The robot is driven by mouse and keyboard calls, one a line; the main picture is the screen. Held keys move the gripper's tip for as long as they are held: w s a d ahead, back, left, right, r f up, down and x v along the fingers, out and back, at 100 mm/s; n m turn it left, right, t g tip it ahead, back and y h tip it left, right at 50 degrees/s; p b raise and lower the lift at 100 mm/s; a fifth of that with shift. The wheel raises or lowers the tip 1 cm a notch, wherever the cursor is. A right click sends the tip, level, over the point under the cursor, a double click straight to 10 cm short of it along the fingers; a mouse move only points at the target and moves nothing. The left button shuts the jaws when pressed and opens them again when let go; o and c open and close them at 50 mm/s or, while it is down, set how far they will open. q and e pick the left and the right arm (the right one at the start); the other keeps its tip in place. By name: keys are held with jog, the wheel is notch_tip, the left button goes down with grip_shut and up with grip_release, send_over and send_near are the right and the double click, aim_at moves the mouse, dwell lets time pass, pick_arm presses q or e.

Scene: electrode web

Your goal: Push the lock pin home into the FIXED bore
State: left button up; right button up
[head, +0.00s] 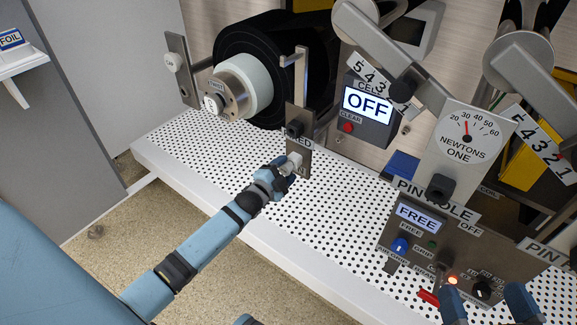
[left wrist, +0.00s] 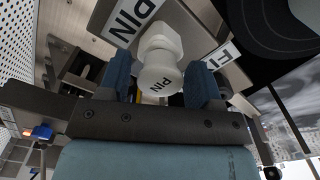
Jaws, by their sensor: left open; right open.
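The white lock pin (head: 294,161) is at the lower part of an upright grey plate (head: 297,120) whose label is partly covered and ends in "XED". The pin's tip and the bore are hidden. My right gripper (head: 487,304) is open at the lower right, near the control box.
A perforated white table (head: 215,160) lies below, mostly clear on the left. The control box (head: 450,245) reads "FREE"; another display (head: 367,104) reads "OFF". A force dial (head: 467,130) stands at right.

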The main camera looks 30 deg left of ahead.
aim_at(284, 170)
pick_arm(q)
jog(key=c, duration=0.8)
jog(key=shift+c, duration=0.2)
jog(key=shift+s+p, duration=0.65)
jog(key=shift+s, duration=0.05)
jog(key=shift+s+a+r+p, duration=0.1)
jog(key=shift+s+p, duration=0.35)
jog(key=shift+s, duration=0.1)
jog(key=shift+s+a+p, duration=0.1)
jog(key=shift+s+p, duration=0.65)
jog(key=shift+s, duration=0.5)
